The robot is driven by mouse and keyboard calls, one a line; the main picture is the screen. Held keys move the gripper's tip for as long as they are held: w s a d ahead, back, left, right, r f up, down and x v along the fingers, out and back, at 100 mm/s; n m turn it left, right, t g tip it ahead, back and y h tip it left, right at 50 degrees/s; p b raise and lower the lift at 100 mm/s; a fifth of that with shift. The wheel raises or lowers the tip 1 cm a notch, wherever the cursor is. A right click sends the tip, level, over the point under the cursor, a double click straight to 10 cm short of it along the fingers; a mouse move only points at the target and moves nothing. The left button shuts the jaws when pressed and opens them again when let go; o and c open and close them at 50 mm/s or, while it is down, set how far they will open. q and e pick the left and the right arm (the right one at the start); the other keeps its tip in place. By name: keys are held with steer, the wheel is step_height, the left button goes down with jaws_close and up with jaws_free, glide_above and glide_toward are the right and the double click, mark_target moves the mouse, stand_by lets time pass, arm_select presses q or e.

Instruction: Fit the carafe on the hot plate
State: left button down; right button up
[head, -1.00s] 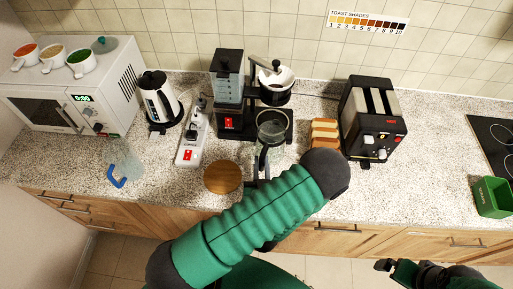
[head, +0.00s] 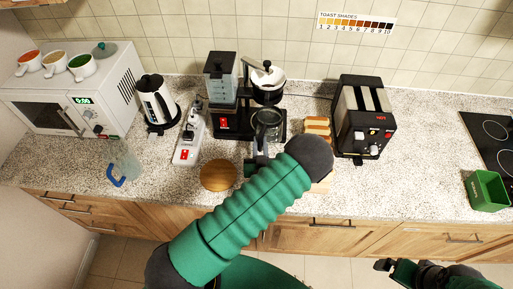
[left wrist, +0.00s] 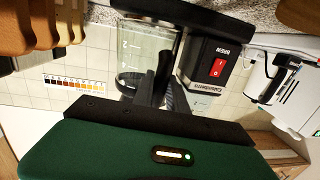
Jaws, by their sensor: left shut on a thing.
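The glass carafe (head: 268,118) is under the brew basket (head: 268,84) of the black coffee maker (head: 221,85). It appears over the black base with the hot plate (head: 283,124). My left gripper (head: 260,158) is shut on the carafe's handle from the front. In the left wrist view the picture is upside down. It shows the carafe glass (left wrist: 143,48) beside the red-switch housing (left wrist: 212,65), with my gripper (left wrist: 160,90) at the handle. I cannot tell whether the carafe touches the plate. My right gripper (head: 393,268) is low at the right, away from the counter; its jaws are unclear.
A power strip (head: 189,140) and a kettle (head: 157,105) stand left of the coffee maker. A round wooden lid or board (head: 218,175) lies in front. Bread slices (head: 317,128) and a toaster (head: 363,120) stand close on the right. A green bin (head: 487,191) is at far right.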

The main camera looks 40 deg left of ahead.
mark_target(258, 131)
arm_select(q)
steer(key=shift+w+a, duration=0.1)
steer(key=shift+w, duration=0.35)
steer(key=shift+b+x, duration=0.35)
steer(key=shift+x, duration=3.25)
steer(key=shift+w+f+b, duration=0.1)
steer(key=shift+b, duration=0.2)
steer(key=shift+a+f, duration=0.15)
steer(key=shift+a, duration=0.05)
steer(key=shift+a+f, duration=0.2)
steer(key=shift+a, duration=0.35)
steer(key=shift+d+r, duration=0.1)
steer(key=shift+d, duration=0.75)
arm_select(e)
steer(key=shift+a+f, duration=0.35)
steer(key=shift+f, duration=0.5)
